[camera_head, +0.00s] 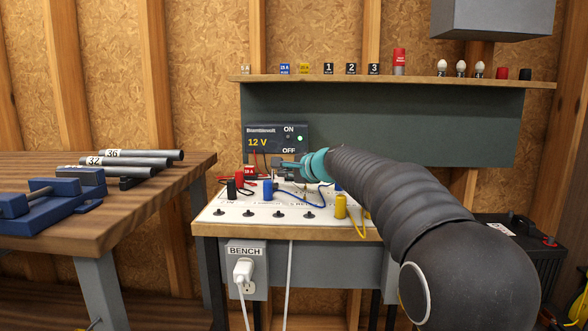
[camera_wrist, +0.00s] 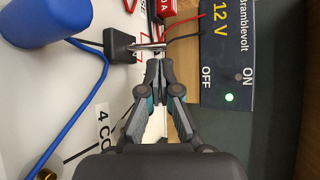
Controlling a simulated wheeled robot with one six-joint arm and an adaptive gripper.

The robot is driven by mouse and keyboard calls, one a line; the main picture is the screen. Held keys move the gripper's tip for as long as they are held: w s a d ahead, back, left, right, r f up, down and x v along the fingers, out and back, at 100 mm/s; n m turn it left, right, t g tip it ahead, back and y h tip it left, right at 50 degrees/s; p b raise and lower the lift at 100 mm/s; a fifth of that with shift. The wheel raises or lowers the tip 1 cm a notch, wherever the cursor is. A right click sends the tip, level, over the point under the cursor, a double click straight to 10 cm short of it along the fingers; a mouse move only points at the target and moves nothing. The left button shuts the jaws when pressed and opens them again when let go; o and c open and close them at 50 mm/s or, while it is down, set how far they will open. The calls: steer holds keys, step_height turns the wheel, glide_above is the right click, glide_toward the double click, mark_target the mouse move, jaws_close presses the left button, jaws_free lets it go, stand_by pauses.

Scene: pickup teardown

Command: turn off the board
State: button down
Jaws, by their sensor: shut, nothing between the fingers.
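The dark power supply (camera_head: 262,141) stands at the back of the white board (camera_head: 240,215), showing "12 V" and the words ON and OFF. Its green light (camera_head: 300,139) is lit, and it is lit in the wrist view (camera_wrist: 229,98) too. My gripper (camera_head: 284,165) is shut and empty, low in front of the supply. In the wrist view my gripper's fingertips (camera_wrist: 157,62) are together beside a black block with metal parts (camera_wrist: 121,44). I cannot tell whether they touch it. My gripper hides part of the board's middle.
Blue (camera_head: 267,190) and yellow (camera_head: 340,206) plugs with wires stand on the board, with several black knobs along its front. A shelf (camera_head: 400,79) with small labelled parts runs above. A wooden table (camera_head: 150,200) with pipes and a blue vise is at left.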

steer(key=shift+x, duration=0.95)
steer(key=shift+s+r+b, duration=0.15)
steer(key=shift+s+b, duration=0.35)
steer(key=shift+s, duration=0.1)
stand_by(0.6)
steer(key=shift+s, duration=0.3)
steer(key=shift+s+r, duration=0.15)
steer(key=shift+s+r, duration=0.2)
steer(key=shift+s, duration=0.35)
steer(key=v, duration=1.2)
steer(key=shift+d, duration=0.1)
steer(key=shift+w, duration=0.1)
